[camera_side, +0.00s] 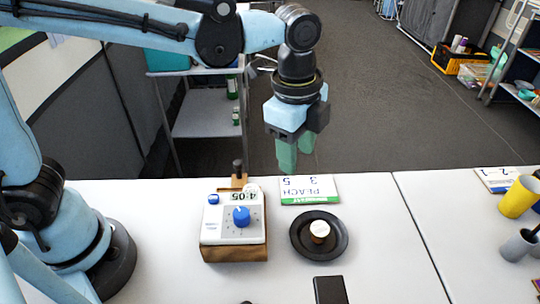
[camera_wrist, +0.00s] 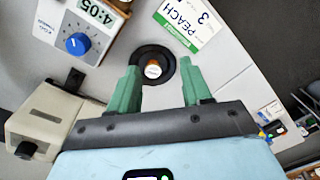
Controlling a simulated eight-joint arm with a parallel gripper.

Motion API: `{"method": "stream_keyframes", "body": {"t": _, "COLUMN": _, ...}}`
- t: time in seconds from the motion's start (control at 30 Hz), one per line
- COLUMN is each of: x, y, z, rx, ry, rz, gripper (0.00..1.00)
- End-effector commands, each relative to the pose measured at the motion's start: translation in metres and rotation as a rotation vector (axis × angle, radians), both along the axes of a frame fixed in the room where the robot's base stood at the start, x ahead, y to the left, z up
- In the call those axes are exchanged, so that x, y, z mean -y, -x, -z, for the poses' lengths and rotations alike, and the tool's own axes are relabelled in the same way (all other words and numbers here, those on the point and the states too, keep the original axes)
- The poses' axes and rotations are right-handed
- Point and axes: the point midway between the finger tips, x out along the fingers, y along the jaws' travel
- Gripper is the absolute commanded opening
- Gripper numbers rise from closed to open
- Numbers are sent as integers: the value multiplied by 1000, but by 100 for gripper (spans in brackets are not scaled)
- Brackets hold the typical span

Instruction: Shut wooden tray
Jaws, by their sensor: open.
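A white box with a blue dial and a 4:05 display (camera_side: 233,216) stands on a brown wooden base (camera_side: 235,252) on the white table. A small wooden tray (camera_side: 240,183) with a dark upright knob sticks out from its far side. At the wrist view's top edge, the tray (camera_wrist: 121,5) is only partly in view. My gripper (camera_side: 296,158), with two green fingers, is open and empty above the table's far edge, right of the tray and apart from it. The fingers also show in the wrist view (camera_wrist: 160,68).
A black round dish (camera_side: 301,247) holding a small round piece and a PEACH card (camera_side: 308,190) lie right of the box. A beige device (camera_wrist: 45,118) shows in the wrist view. Yellow and grey cups (camera_side: 519,197) stand far right. The table between dish and cups is clear.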

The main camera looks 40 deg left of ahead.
Motion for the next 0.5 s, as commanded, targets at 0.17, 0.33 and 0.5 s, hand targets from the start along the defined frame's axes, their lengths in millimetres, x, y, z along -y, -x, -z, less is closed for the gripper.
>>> {"method": "stream_keyframes", "body": {"t": 0.17, "x": 30, "y": 8, "z": 4, "rx": 17, "ry": -8, "rz": 263, "gripper": 48}}
{"method": "stream_keyframes", "body": {"t": 0.33, "x": 52, "y": 16, "z": 7, "rx": 32, "ry": -16, "rz": 471, "gripper": 48}}
{"method": "stream_keyframes", "body": {"t": 0.5, "x": 65, "y": 21, "z": 9, "rx": 42, "ry": -21, "rz": 598, "gripper": 48}}
